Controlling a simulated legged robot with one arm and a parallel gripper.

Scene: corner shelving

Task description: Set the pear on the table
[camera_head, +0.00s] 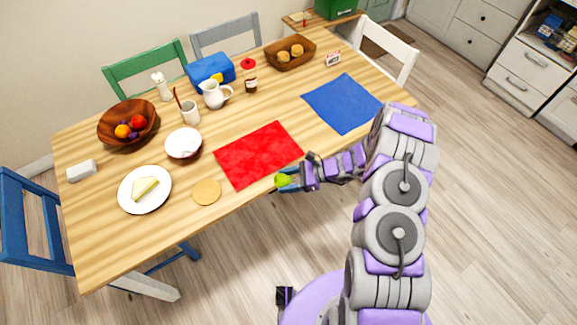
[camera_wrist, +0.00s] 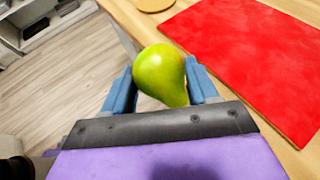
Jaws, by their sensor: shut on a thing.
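A green pear (camera_wrist: 160,73) is held between the two blue fingers of my gripper (camera_wrist: 161,88) in the wrist view. In the head view the pear (camera_head: 283,181) shows small at the tip of my gripper (camera_head: 287,181), by the front edge of the wooden table (camera_head: 110,245). In the wrist view the table's edge (camera_wrist: 122,30) runs behind the pear, with floor to its left. I cannot tell the pear's exact height against the tabletop.
A red mat (camera_head: 258,155) lies just beyond the pear, and a round tan coaster (camera_head: 206,191) lies to its left. A plate with food (camera_head: 145,207), a white bowl (camera_head: 183,157) and a blue mat (camera_head: 342,103) are farther off. Bare wood shows between the coaster and the red mat.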

